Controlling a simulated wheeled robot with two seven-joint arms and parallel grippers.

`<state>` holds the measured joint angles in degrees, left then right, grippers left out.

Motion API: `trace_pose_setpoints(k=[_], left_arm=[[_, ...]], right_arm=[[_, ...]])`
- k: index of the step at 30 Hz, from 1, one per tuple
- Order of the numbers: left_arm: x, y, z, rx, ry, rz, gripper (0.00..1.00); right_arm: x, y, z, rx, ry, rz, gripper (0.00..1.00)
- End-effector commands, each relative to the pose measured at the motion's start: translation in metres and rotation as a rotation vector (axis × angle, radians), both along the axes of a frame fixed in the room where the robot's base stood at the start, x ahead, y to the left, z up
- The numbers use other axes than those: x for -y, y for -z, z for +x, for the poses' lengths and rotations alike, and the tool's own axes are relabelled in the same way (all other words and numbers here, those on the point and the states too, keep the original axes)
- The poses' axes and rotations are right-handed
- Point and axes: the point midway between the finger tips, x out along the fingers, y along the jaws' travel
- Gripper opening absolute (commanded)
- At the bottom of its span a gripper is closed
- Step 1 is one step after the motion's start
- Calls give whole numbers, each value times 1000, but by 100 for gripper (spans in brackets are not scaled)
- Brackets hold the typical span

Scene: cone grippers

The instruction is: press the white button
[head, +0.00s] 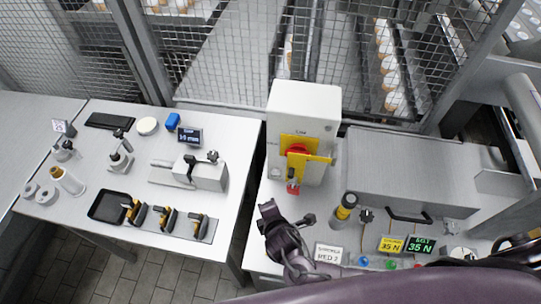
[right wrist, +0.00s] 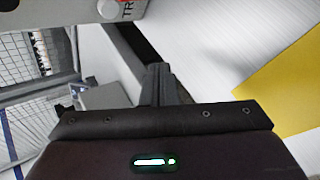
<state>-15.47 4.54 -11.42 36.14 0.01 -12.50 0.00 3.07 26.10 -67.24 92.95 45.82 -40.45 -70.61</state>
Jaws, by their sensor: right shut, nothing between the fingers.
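My right gripper (head: 268,208) reaches in from the lower right, its dark fingers shut and empty. It is in front of and below the grey-white cabinet (head: 318,105) with the yellow plate and red rotary switch (head: 298,152). In the right wrist view the shut fingers (right wrist: 158,82) point up the picture. A pale round button (right wrist: 108,9) sits on a light panel at the top, beside lettering and a red edge, apart from the fingers. I cannot tell for certain that it is the white button. My left gripper is not in view.
Blue (head: 363,261), green (head: 391,264) and red buttons lie along the right bench's front, close to my arm. The left table (head: 235,135) holds tools and a black tray (head: 108,206). Mesh fencing stands behind.

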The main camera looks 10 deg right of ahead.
Motion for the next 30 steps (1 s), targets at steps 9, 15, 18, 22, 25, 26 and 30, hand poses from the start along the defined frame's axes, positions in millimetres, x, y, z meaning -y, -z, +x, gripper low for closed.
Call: trace_pose_setpoints(k=[9, 15, 18, 22, 25, 26, 30], left_arm=[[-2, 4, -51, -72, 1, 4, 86], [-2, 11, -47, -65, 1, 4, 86], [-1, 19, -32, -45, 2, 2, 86], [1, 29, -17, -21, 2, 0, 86], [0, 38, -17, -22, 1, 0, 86], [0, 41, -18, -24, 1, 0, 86], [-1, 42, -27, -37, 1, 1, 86]], right_arm=[[0, 1, 0, -1, 0, 0, 0], [4, 3, 8, 1, 1, 0, 0], [8, 4, 18, 1, 2, 0, 0], [15, 5, 36, 2, 2, 0, 0], [21, 5, 49, 2, 2, 0, 0], [23, 5, 53, 1, 1, -1, 0], [28, 2, 68, 1, 1, -1, 0]])
